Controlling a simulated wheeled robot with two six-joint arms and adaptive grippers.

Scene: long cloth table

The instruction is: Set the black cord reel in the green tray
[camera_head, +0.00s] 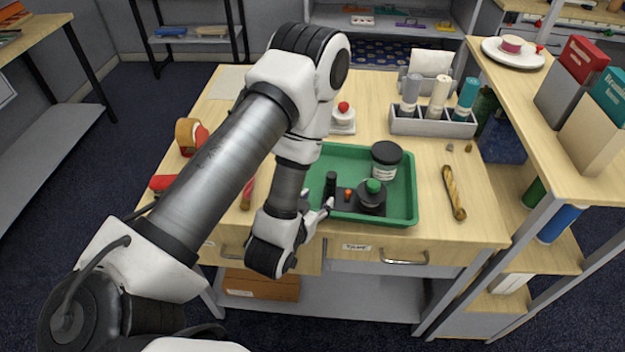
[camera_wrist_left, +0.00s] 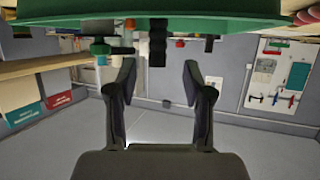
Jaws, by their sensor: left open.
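The green tray (camera_head: 405,215) lies on the wooden table and also shows along the top of the left wrist view (camera_wrist_left: 220,27), which looks upside down. A black ribbed upright piece (camera_head: 331,184), possibly the black cord reel, stands at the tray's front left; it also shows in the left wrist view (camera_wrist_left: 157,45), beyond and between the fingers. I cannot tell for certain which dark item is the reel. My left gripper (camera_head: 322,211) is open and empty at the tray's front left corner, apart from the black piece. My right gripper is out of view.
The tray also holds a black-lidded jar (camera_head: 384,162), a dark piece with a green top (camera_head: 372,197) and a small orange piece (camera_head: 347,195). A grey rack with bottles (camera_head: 432,124) stands behind. A twisted tan item (camera_head: 454,192) lies right. A shelf (camera_head: 520,90) borders the right side.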

